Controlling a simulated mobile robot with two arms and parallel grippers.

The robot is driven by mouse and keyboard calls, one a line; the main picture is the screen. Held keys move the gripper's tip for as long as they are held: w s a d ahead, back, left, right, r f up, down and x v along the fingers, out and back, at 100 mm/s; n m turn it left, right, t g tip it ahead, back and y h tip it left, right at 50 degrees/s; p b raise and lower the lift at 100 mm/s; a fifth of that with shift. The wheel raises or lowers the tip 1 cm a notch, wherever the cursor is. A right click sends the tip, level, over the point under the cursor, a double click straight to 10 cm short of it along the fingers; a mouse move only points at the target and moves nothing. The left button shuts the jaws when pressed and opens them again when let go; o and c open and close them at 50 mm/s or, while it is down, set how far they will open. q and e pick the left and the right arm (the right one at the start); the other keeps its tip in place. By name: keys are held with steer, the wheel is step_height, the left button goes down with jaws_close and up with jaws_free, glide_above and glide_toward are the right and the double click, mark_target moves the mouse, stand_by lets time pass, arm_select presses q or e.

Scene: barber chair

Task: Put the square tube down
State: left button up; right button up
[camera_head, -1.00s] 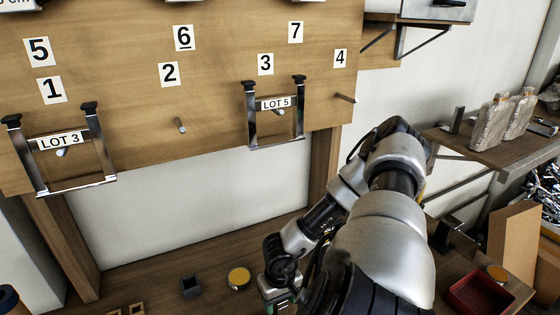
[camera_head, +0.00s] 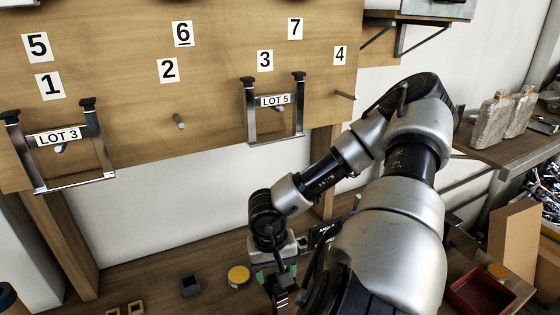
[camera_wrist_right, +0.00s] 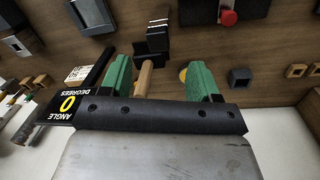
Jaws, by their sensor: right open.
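A small dark grey square piece with a hollow top, which looks like the square tube (camera_head: 190,286), stands on the bench in the head view. It also shows in the wrist view (camera_wrist_right: 240,77), outside the green fingers and apart from them. My right gripper (camera_head: 278,275) is open low over the bench, to the right of the tube. Its two green fingers are spread in the wrist view (camera_wrist_right: 160,65). A wooden handle (camera_wrist_right: 143,79) and a black object (camera_wrist_right: 152,45) show in the gap between them; whether they touch the fingers I cannot tell. My left gripper is out of view.
A yellow round tin (camera_head: 238,276) sits between tube and gripper. Wooden square pieces (camera_head: 136,307) lie at the front left. A pegboard (camera_head: 210,110) with two hanging frames rises behind. A red tray (camera_head: 478,294) and bottles (camera_head: 492,121) are at the right.

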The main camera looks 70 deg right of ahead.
mark_target(280, 297)
steer(key=f+m+h, duration=0.1)
steer(key=f+m, duration=0.1)
steer(key=m, duration=0.3)
steer(key=f+m+g+h, duration=0.1)
steer(key=f+m, duration=0.1)
steer(key=m, duration=0.2)
steer(key=w+f+m+g+h, duration=0.1)
steer(key=f+m, duration=0.1)
steer(key=m, duration=0.3)
steer(key=shift+a+m, duration=0.15)
steer(key=shift+m, duration=0.15)
steer(key=p+x, duration=0.2)
steer(key=x, duration=0.3)
steer(key=shift+s+a, duration=0.15)
steer(key=shift+s, duration=0.05)
steer(key=shift+f, duration=0.25)
jaws_close()
